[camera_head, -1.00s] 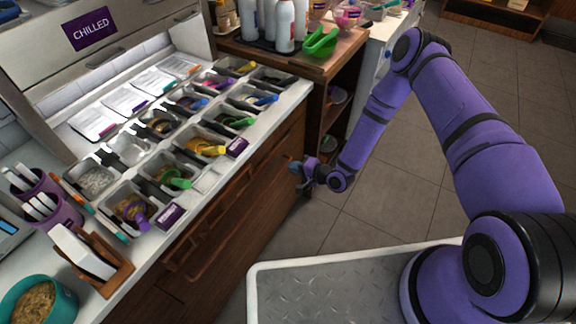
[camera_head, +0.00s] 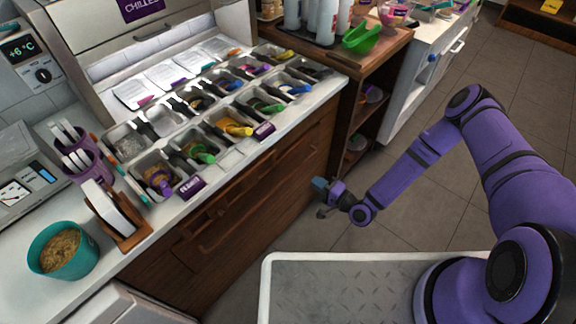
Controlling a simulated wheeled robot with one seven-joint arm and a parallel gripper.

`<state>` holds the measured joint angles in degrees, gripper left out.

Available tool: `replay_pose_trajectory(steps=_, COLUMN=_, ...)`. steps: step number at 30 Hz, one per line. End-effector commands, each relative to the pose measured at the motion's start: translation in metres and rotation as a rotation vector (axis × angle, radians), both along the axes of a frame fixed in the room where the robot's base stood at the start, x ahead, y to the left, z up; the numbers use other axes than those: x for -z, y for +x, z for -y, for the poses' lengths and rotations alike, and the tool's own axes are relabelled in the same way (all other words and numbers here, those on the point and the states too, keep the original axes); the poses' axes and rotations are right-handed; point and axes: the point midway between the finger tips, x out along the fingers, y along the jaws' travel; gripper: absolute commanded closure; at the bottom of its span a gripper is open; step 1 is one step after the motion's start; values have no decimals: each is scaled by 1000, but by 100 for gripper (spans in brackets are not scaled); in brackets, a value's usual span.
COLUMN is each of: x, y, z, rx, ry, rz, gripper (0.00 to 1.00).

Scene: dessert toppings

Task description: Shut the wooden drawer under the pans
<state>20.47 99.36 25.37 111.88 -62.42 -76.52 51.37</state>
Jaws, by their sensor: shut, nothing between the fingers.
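The wooden drawer (camera_head: 262,178) is set in the brown cabinet front below the counter of pans. Its long wooden handle (camera_head: 228,228) runs along the front. From this high angle I cannot tell how far its front stands out from the cabinet. The metal pans (camera_head: 152,165) of toppings sit in rows in the white counter above. My gripper (camera_head: 320,195) is shut and empty. It hangs low over the floor, right of the drawer front and apart from it in the picture.
A wooden shelf unit (camera_head: 352,112) with bottles and a green scoop on top stands beyond the cabinet. A teal tub (camera_head: 63,252), purple cups and a wooden holder stand on the left counter. Tiled floor (camera_head: 420,240) is clear to the right.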

Motion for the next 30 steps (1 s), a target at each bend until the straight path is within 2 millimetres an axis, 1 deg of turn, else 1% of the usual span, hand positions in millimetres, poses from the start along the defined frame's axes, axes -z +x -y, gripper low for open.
replay_pose_trajectory(steps=4, x=2, y=-4, z=-6, rx=13, ry=24, rz=19, gripper=100)
replay_pose_trajectory(steps=8, x=2, y=2, z=-13, rx=12, ry=25, rz=24, gripper=100)
replay_pose_trajectory(steps=11, x=2, y=11, z=-24, rx=11, ry=25, rz=24, gripper=100)
replay_pose_trajectory(steps=24, x=2, y=63, z=-85, rx=12, ry=25, rz=23, gripper=100)
replay_pose_trajectory(steps=30, x=2, y=80, z=-104, rx=12, ry=24, rz=22, gripper=100)
